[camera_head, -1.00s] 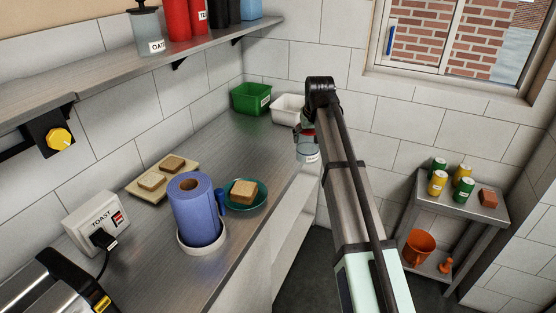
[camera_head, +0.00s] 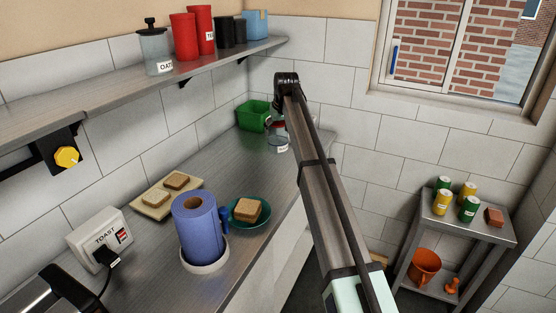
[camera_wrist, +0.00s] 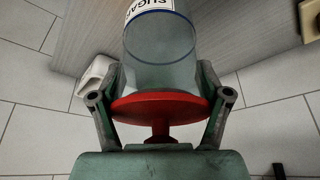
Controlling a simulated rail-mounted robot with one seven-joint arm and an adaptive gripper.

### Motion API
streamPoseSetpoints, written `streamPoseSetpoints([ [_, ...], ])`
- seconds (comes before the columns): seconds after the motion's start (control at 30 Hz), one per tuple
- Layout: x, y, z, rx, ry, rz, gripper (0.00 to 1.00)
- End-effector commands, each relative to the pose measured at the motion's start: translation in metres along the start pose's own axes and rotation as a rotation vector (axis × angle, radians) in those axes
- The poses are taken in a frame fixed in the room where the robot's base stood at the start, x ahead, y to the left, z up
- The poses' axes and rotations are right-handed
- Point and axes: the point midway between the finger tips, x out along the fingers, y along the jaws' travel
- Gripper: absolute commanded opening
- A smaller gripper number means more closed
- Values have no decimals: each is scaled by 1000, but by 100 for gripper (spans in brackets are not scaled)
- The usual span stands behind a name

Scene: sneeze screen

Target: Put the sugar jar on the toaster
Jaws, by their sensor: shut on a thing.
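The sugar jar (camera_head: 279,141) is clear with a red lid and a white label. In the wrist view the jar (camera_wrist: 160,50) shows large, its label reading SUGAR. My gripper (camera_wrist: 160,105) is shut around the jar at its red lid. In the head view my gripper (camera_head: 277,122) is partly hidden by my arm and holds the jar near the far end of the counter. The likely toaster (camera_head: 50,295), silver and black, stands at the lower left, cut off by the frame edge, well apart from the jar.
A blue paper roll (camera_head: 197,228), a teal plate with bread (camera_head: 249,212) and a board with bread slices (camera_head: 150,204) stand on the counter. A TOAST socket (camera_head: 100,238) holds a plug. A shelf (camera_head: 120,95) with canisters hangs above. A green bin (camera_head: 253,116) stands behind.

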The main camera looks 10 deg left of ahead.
Motion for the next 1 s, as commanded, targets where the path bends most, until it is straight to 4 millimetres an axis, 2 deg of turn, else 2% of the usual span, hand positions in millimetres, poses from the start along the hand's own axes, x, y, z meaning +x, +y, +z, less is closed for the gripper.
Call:
streamPoseSetpoints([
  [0.2,46,0,21,0,-1,0,7],
  [0.4,76,0,32,0,0,0,7],
  [0.67,90,0,37,0,1,0,7],
  [0.9,118,-1,49,0,-1,0,7],
  [1.0,123,-1,50,0,2,1,7],
])
